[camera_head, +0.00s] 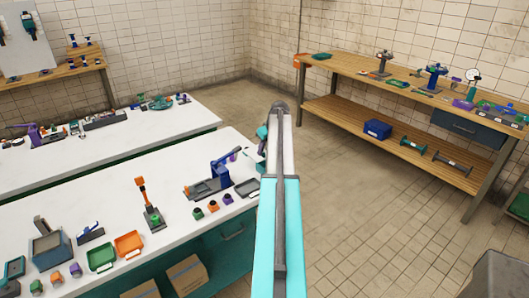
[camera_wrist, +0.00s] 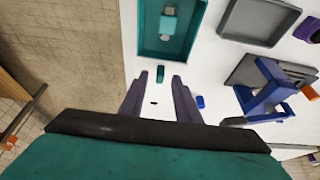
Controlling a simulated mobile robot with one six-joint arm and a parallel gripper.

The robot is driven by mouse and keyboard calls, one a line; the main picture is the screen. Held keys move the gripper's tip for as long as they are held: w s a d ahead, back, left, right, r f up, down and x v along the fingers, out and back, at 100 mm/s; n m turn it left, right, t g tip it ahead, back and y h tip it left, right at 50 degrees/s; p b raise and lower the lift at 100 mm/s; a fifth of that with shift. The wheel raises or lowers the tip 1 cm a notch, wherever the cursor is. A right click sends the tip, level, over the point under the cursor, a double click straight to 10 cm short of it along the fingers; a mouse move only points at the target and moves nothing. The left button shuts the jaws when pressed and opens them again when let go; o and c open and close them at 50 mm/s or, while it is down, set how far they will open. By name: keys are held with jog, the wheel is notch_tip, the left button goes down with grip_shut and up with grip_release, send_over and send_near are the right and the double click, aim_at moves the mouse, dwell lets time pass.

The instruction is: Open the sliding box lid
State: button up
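My gripper (camera_wrist: 158,84) shows in the wrist view with its two grey-purple fingers apart and nothing between them. A teal rectangular box or tray (camera_wrist: 127,38) with a raised rim lies on the white bench ahead of the fingertips. A teal block with a pale grey piece (camera_wrist: 170,22) sits within its rim; I cannot tell whether this is the sliding lid. A small teal peg (camera_wrist: 160,73) stands just beyond the fingertips, near the box's near edge; contact is not clear.
Right of the gripper are a small blue piece (camera_wrist: 200,101), a blue clamp-like tool (camera_wrist: 268,92) and a grey tray (camera_wrist: 258,22). The bench edge lies to the left, with open floor beyond. Head view: a wooden bench (camera_head: 345,68) stands across the tiled floor.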

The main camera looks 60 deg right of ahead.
jog(key=b+v, duration=0.2)
jog(key=v, duration=1)
jog(key=shift+r, duration=0.1)
